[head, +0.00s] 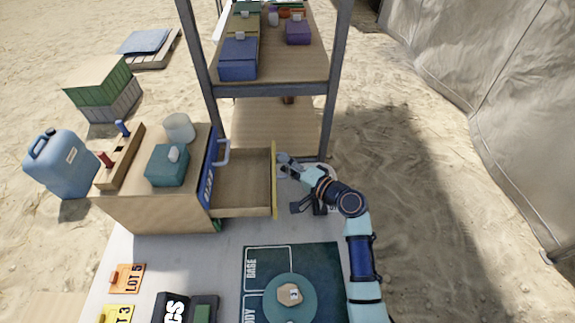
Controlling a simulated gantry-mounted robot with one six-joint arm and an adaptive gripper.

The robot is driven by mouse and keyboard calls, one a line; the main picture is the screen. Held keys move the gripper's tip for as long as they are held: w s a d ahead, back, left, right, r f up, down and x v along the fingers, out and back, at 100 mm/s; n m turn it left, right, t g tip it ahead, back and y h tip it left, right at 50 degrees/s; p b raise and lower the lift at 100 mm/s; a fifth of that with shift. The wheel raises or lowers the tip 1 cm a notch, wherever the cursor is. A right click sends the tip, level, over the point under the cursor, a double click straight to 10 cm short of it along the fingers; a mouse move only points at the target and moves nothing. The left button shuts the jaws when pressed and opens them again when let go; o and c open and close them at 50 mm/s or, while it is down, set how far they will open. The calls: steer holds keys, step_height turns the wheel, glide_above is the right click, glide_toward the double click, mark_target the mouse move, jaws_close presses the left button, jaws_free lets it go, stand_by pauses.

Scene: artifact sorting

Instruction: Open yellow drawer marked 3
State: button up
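The wooden drawer (242,182) with a yellow front (274,180) stands pulled out from the right side of the wooden cabinet (165,210). Its inside looks empty. The yellow front is seen nearly edge-on, so the number on it is hidden. My gripper (284,166) is just right of the yellow front, at its handle. The fingers are small and overlap the handle, so I cannot tell whether they are shut on it.
A blue-fronted drawer (208,172) with a pale handle is beside the open drawer. A teal box (167,165) and a wooden rack (120,160) stand on the cabinet. A metal-framed shelf (275,88) rises behind. A dark green mat (325,262) lies in front.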

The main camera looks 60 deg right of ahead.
steer(key=v, duration=1.2)
stand_by(0.4)
